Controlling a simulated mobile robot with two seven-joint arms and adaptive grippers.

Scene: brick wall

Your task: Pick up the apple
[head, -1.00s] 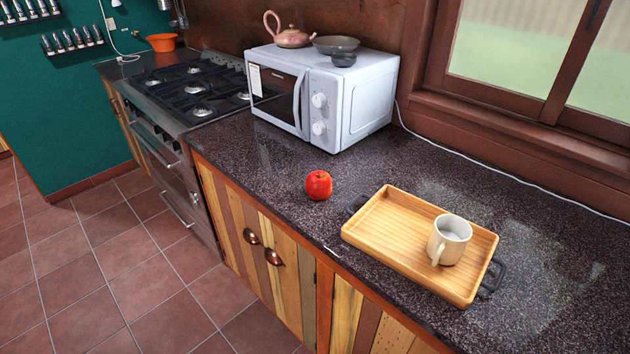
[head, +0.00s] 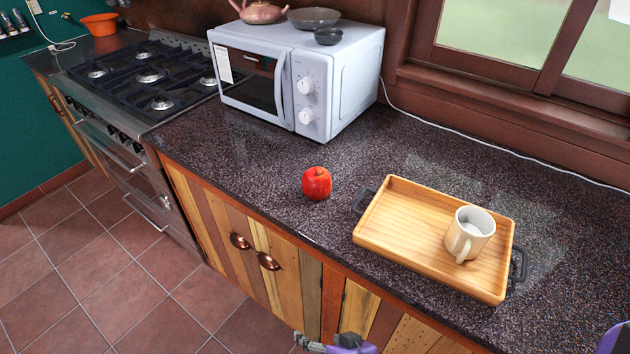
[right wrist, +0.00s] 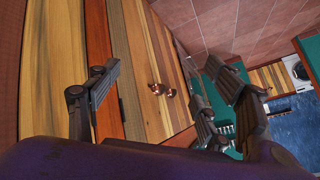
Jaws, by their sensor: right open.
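A red apple (head: 317,183) sits on the dark speckled countertop (head: 250,165), between the microwave and the tray, near the front edge. My right gripper (head: 308,343) shows only partly at the bottom edge of the head view, low in front of the cabinets and apart from the apple. In the right wrist view, the right gripper (right wrist: 160,78) has its fingers spread with nothing between them, facing along the wooden cabinet doors (right wrist: 150,60). The apple is not visible in the right wrist view. My left gripper is not in view.
A wooden tray (head: 400,243) with black handles holds a beige mug (head: 469,234), right of the apple. A white microwave (head: 345,85) stands behind, with a teapot (head: 262,12) and bowls on top. A gas stove (head: 140,80) is at the left. Counter around the apple is clear.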

